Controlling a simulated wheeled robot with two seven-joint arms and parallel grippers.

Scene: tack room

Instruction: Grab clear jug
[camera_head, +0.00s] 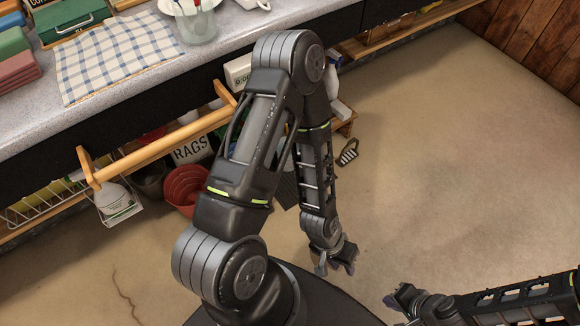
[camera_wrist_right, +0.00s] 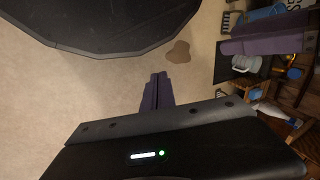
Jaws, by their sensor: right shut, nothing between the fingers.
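A clear, see-through vessel (camera_head: 198,28), which looks like the clear jug, stands on the counter at the top of the head view. The frame edge cuts off its top, and something pale and red shows in or behind it. My left gripper (camera_head: 338,266) hangs low over the floor, well away from it; its finger gap is too small to make out. My right gripper (camera_head: 396,304) is low at the bottom right of the head view. In the right wrist view its purple fingers (camera_wrist_right: 156,92) are together and empty.
The counter (camera_head: 190,62) holds a checked cloth (camera_head: 110,58), a green box (camera_head: 70,18) and stacked coloured items. A wooden rail (camera_head: 160,146) sticks out from its front. Below are a red bucket (camera_head: 184,186) and a spray bottle (camera_head: 112,196). The floor at right is clear.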

